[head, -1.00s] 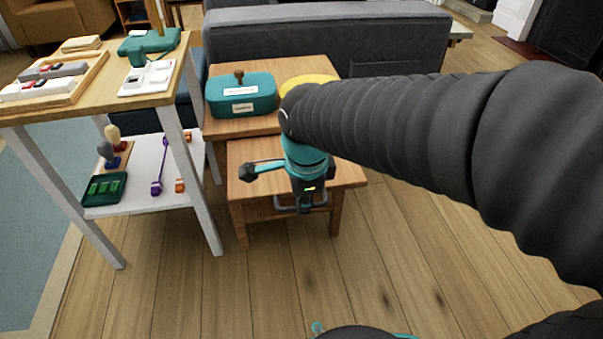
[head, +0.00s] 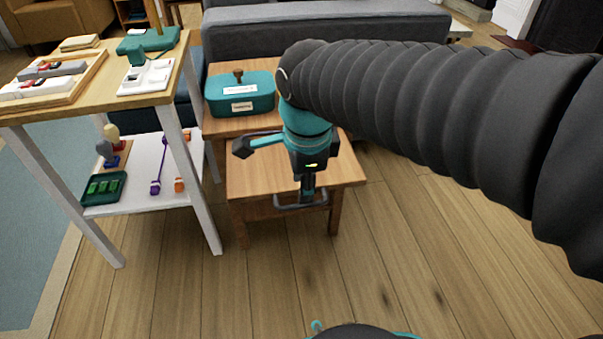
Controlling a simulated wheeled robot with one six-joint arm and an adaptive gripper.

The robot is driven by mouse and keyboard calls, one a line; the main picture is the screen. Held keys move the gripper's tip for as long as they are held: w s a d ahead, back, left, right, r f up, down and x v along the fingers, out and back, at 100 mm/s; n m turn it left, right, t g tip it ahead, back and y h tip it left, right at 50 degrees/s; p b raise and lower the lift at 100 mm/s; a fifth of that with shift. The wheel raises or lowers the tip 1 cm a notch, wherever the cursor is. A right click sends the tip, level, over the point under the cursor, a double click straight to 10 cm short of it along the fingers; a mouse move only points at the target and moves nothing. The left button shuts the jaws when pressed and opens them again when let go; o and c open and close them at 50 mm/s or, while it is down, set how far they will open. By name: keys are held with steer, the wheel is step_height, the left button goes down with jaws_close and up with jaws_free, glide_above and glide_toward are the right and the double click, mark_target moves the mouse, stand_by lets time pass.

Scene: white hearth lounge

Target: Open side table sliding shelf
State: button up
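The wooden side table (head: 226,127) stands in the middle of the head view. Its sliding shelf (head: 255,180) is a lower wooden surface that sticks out toward me, in front of the table's upper top. A grey bar handle (head: 288,207) is on the shelf's front. My gripper (head: 308,192) points down over the shelf's front edge, with its tip at the handle. Whether its fingers close around the bar or only sit beside it is too small to tell. My arm hides the right part of the upper top.
A teal lidded box (head: 243,95) stands on the upper top. A white-legged table (head: 150,98) with several items is close on the left. A grey sofa (head: 330,30) is behind. The wooden floor (head: 290,285) in front is clear.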

step_height(320, 180, up, 6)
steer(key=s, duration=0.1)
steer(key=shift+d, duration=0.1)
stand_by(0.5)
steer(key=s+d+r+n+t+p, duration=0.1)
steer(key=s+d+n+p, duration=0.2)
steer(key=d+n, duration=0.4)
steer(key=s+d+r+n+t+p, duration=0.1)
steer(key=s+d+n+p, duration=0.3)
steer(key=n, duration=0.5)
steer(key=d+t+p, duration=0.1)
steer(key=d+p, duration=0.1)
steer(key=d, duration=0.1)
steer(key=shift+r+t, duration=0.15)
steer(key=shift+t, duration=0.15)
